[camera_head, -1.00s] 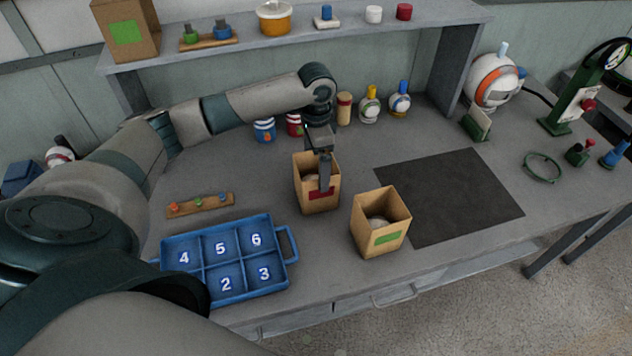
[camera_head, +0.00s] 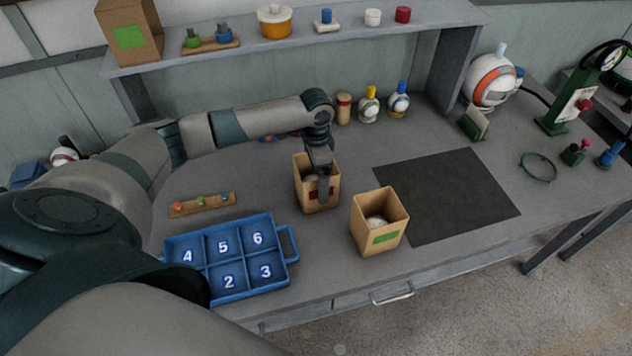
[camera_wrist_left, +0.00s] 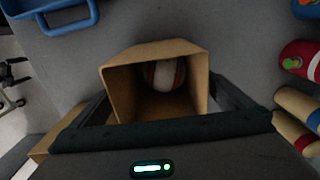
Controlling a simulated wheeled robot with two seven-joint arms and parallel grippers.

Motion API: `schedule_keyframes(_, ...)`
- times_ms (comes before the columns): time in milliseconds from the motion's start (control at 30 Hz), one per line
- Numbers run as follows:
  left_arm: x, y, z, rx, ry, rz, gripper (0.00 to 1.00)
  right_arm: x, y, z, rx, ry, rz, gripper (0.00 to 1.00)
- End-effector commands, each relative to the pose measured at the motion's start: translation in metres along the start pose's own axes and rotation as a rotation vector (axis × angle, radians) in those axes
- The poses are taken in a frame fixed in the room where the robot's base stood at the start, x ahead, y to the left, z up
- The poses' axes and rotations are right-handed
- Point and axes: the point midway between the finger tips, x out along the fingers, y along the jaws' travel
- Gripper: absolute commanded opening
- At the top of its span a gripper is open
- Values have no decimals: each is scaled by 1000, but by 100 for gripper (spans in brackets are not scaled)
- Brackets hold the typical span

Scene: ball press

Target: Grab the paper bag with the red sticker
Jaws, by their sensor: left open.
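The paper bag with the red sticker (camera_head: 302,184) stands upright and open-topped near the middle of the table. My left gripper (camera_head: 320,172) is open at this bag, with one finger in front of the red sticker and the other hidden in the head view. In the left wrist view the fingers (camera_wrist_left: 165,103) lie on opposite sides of the bag (camera_wrist_left: 123,88), with a gap visible on the left. A white ball with red marks (camera_wrist_left: 163,73) is inside the bag. My right gripper is not in view.
A second bag with a green sticker (camera_head: 378,238) stands close by on the right. A blue numbered tray (camera_head: 228,297) lies to the left in front. Bottles (camera_head: 368,107) stand behind, under a shelf (camera_head: 290,45). A dark mat (camera_head: 450,195) lies clear on the right.

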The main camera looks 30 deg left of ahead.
Motion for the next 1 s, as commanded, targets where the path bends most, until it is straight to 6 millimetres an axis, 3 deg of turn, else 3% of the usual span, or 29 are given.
schedule_keyframes(400, 0, 0, 0, 0, 0, 0, 100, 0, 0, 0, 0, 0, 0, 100)
schedule_keyframes(433, 0, 0, 0, 0, 0, 0, 98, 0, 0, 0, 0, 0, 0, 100)
schedule_keyframes(600, 0, 0, 0, 0, 0, -1, 61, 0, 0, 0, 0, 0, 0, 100)
schedule_keyframes(1000, -4, -1, 0, 0, 1, -1, 60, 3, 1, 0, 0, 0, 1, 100)
